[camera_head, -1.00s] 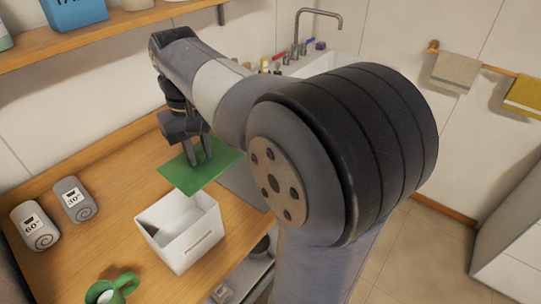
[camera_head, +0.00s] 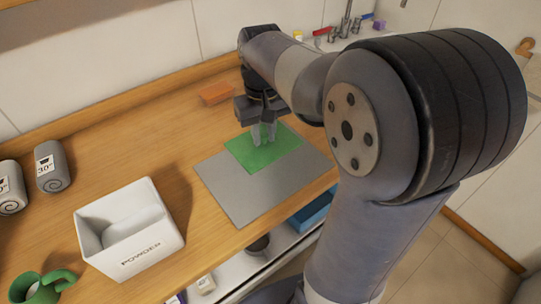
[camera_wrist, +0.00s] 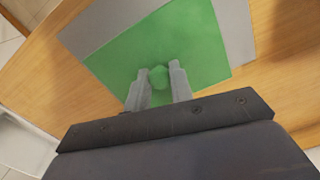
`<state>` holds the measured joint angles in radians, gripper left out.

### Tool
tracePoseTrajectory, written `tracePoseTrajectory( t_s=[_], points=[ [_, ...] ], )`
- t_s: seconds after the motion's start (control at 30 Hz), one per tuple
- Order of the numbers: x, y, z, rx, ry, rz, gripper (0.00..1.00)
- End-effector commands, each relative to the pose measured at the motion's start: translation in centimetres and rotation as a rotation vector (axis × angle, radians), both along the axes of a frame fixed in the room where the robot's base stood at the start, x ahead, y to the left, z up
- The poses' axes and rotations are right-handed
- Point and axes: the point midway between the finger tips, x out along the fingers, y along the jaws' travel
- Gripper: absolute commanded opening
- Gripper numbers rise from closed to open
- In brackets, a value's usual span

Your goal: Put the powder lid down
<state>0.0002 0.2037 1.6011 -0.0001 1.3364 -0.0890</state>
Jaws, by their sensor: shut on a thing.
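The powder lid (camera_head: 245,152) is a flat green plate with a green knob (camera_wrist: 159,76) at its middle. My gripper (camera_head: 264,136) is shut on the knob, with one finger on each side, pointing down. In the head view the lid lies flat over the far part of a grey mat (camera_head: 240,203). Whether it touches the mat or hangs just above it I cannot tell. The white powder box (camera_head: 152,257), marked POWDER, stands open on the wooden counter at the left. The wrist view also shows the lid (camera_wrist: 200,50) over the grey mat (camera_wrist: 237,30).
An orange block (camera_head: 215,94) lies near the back wall, behind my gripper. Several items are on a lower shelf (camera_head: 228,277) under the counter's front edge. Counter between box and mat is clear.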

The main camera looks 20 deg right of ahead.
Motion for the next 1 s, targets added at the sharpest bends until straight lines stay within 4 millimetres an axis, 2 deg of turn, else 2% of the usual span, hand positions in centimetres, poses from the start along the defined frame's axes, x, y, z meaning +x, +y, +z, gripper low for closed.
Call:
tracePoseTrajectory(
  t_s=[0.03,0.1,0.27,0.5,0.93,0.97,1.0],
  points=[
    [-0.1,0.0,-1.2,0.000,0.005,0.000,0.01],
    [0.0,0.0,-2.3,0.000,0.004,0.000,0.01],
    [0.0,0.0,-3.8,0.000,0.002,0.000,0.01],
    [0.0,0.0,-7.0,0.000,0.004,0.000,0.01],
    [0.0,0.0,-7.7,0.000,0.000,0.000,0.01],
    [0.0,0.0,-7.6,0.000,0.000,0.000,0.24],
    [0.0,0.0,-7.5,0.000,0.000,0.000,0.27]
  ],
)
